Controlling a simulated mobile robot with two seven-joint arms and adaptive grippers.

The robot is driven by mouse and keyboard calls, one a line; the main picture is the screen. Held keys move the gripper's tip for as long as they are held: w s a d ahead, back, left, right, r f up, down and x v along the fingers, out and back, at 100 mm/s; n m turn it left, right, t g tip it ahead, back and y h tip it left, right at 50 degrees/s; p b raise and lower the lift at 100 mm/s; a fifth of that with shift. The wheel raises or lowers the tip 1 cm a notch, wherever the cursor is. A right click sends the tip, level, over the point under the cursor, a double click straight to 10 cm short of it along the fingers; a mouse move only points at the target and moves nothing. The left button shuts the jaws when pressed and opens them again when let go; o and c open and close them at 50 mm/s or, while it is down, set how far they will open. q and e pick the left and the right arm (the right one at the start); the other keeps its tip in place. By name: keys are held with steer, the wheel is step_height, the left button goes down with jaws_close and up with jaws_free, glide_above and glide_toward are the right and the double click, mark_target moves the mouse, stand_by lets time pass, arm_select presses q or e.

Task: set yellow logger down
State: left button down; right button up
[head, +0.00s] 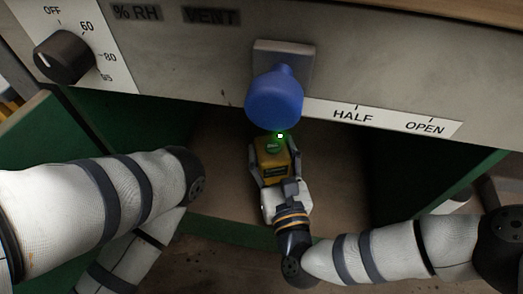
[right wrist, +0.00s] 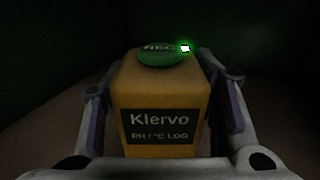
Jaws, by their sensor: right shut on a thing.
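The yellow logger (head: 272,158) is a small box with a green round button on top, a bright green light beside the button and a dark label. In the right wrist view the logger (right wrist: 163,100) stands upright between the two fingers, its label reading "Klervo". My right gripper (head: 273,172) is shut on the logger, inside the dark hollow under the panel. The right gripper's fingers (right wrist: 160,112) flank the logger's sides. The logger's bottom is hidden, so I cannot tell whether it touches the floor. My left arm is at the left; its gripper is not seen.
A grey panel with a blue knob (head: 274,98) overhangs the hollow, just above the logger. A black dial (head: 63,56) is at the panel's left. Green walls (head: 437,188) bound the hollow. Bare brown floor (head: 222,165) shows left of the logger.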

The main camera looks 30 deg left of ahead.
steer(key=shift+f, duration=0.1)
steer(key=shift+d, duration=0.1)
steer(key=o, duration=1)
steer(key=shift+f, duration=0.2)
steer(key=o, duration=0.4)
